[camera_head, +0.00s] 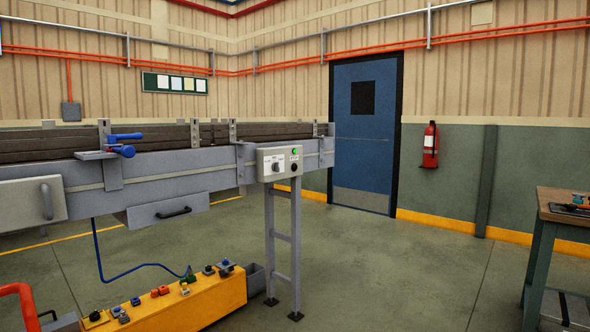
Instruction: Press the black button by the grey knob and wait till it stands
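A pale control box (279,163) is fixed to the near right end of the grey roller conveyor (200,172). On its face are a grey knob (276,167), a black button (293,167) to the right of the knob, and a small green light or button (294,152) above the black button. Neither of my grippers is in view.
A yellow bench (205,300) with several small fittings stands low in front of the conveyor. A blue hose hangs above it. A workbench (565,208) stands at the right edge. The floor (400,270) between is clear. A blue door (365,130) and red extinguisher (430,146) are behind.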

